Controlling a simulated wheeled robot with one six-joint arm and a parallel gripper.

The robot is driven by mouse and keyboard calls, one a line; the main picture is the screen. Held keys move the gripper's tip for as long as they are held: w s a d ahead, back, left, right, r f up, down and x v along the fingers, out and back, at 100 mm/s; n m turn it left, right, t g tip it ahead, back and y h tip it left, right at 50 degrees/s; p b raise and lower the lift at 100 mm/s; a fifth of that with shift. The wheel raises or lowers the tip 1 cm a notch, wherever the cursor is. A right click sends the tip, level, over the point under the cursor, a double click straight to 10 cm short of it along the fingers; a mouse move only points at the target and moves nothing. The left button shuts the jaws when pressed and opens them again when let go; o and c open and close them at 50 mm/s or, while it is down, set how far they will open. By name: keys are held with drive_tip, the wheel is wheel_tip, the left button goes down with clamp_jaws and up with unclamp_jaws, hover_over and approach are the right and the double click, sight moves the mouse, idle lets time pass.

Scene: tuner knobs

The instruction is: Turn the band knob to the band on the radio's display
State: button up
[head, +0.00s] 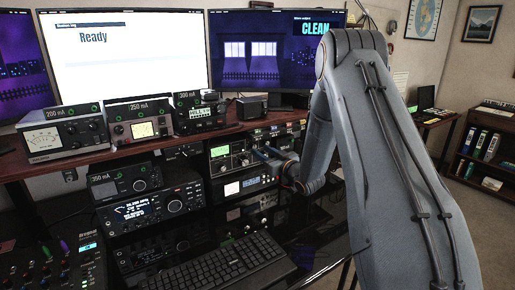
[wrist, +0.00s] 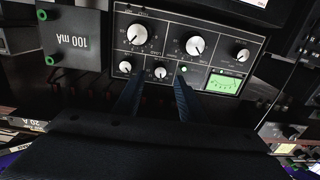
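The tuner (head: 232,160) is a dark panel with pale knobs and a green-lit meter, on the rack below the desk shelf. In the wrist view its panel (wrist: 215,25) appears upside down, with two large knobs (wrist: 195,45) and several small ones. The labels are too small to read, so I cannot tell which is the band knob. My gripper (wrist: 158,74) is open, its two blue fingers pointing at the panel. A small white knob (wrist: 160,72) appears between the fingertips; contact cannot be told. The radio's display (head: 133,210) is lit, but its band text is too small to read surely.
Meter boxes (head: 137,123) stand on the shelf above. A 100 mA box (wrist: 75,35) is beside the tuner in the wrist view. More rack units (head: 250,184) sit below the tuner. A keyboard (head: 215,265) lies in front. A monitor (head: 275,45) reads CLEAN.

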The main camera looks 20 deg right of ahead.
sight(255, 147)
drive_tip(key=shift+p+x, duration=0.35)
drive_tip(key=shift+x, duration=1.7)
clamp_jaws()
